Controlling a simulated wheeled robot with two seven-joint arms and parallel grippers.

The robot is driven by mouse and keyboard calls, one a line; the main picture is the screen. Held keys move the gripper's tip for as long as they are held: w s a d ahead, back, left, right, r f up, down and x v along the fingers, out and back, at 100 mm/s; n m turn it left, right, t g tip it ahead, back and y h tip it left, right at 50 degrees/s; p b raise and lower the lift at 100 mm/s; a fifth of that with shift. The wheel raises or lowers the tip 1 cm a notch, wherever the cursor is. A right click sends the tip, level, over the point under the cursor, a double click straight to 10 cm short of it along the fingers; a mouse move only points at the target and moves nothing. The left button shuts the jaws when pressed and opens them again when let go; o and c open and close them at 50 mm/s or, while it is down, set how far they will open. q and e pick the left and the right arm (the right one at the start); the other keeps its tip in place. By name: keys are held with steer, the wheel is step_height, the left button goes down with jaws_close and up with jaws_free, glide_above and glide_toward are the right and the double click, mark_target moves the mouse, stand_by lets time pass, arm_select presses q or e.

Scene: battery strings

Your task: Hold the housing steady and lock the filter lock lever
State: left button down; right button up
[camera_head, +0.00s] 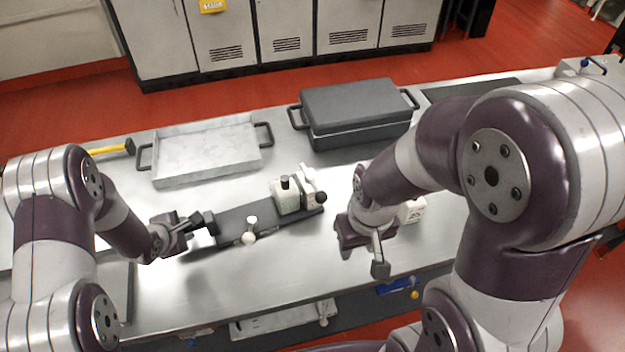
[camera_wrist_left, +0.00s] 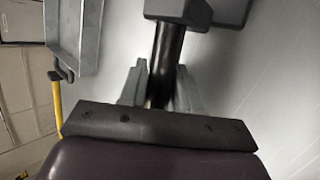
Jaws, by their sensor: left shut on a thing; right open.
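The housing assembly is a dark grey base (camera_head: 236,219) lying on the metal bench. A cream block with a black cap (camera_head: 287,197) stands on its right part. A pale lever-like part (camera_head: 308,180) is beside the block, close to a black knob (camera_head: 320,197); I cannot tell whether it is locked. A small white T-shaped part (camera_head: 251,229) is at the base's front edge. My left gripper (camera_head: 203,222) is shut on a dark bar at the base's left end; the bar (camera_wrist_left: 166,62) shows between its fingers in the left wrist view. My right gripper (camera_head: 365,258) is open and empty, right of the base.
A shallow metal tray (camera_head: 207,177) and a lidded dark grey box (camera_head: 357,107) stand behind the base. A yellow-handled hammer (camera_head: 112,149) lies at the back left. A small white container (camera_head: 412,211) is just behind my right gripper. The bench in front of the base is clear.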

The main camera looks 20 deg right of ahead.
steer(key=shift+r, duration=0.1)
steer(key=shift+s+r, duration=0.1)
steer(key=shift+r, duration=0.05)
stand_by(1.3)
steer(key=shift+o, duration=1.4)
steer(key=m+t, duration=0.2)
steer(key=t, duration=1)
glide_toward(324, 199)
steer(key=shift+y, duration=0.4)
steer(key=x, duration=1.1)
steer(key=shift+d, duration=0.15)
jaws_close()
